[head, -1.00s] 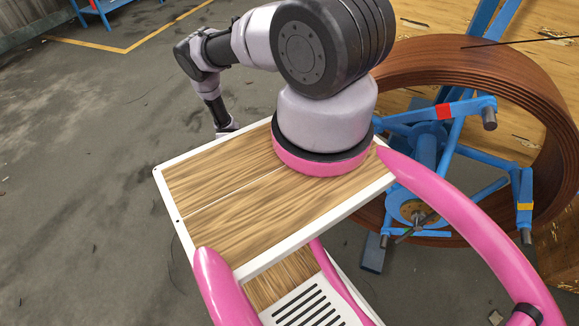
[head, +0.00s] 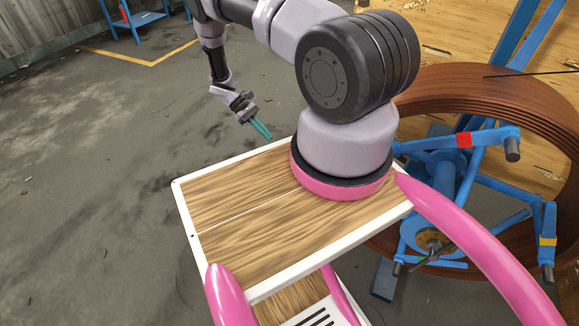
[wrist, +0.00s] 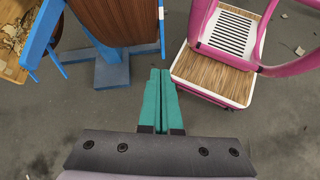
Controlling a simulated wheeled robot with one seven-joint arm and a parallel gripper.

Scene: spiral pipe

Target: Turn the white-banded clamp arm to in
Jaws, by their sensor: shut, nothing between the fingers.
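My gripper (head: 263,132) is shut and empty, with teal fingers, over the floor to the left of my arm's base. In the wrist view my gripper (wrist: 160,73) points toward the floor between the blue stand and my pink-railed base. The blue stand's red-banded clamp arm (head: 484,138) and yellow-banded clamp arm (head: 547,240) show at the right in the head view. No white band is clear there. In the wrist view, a blue bar (wrist: 161,28) beside the coil has a small pale mark; I cannot tell if it is the white-banded clamp arm.
A large brown pipe coil (head: 430,90) surrounds the blue stand's hub (head: 428,238). Wooden boards (head: 450,35) stand behind it. A blue foot of the stand (wrist: 112,72) rests on the floor. The floor at the left (head: 90,190) is mostly clear.

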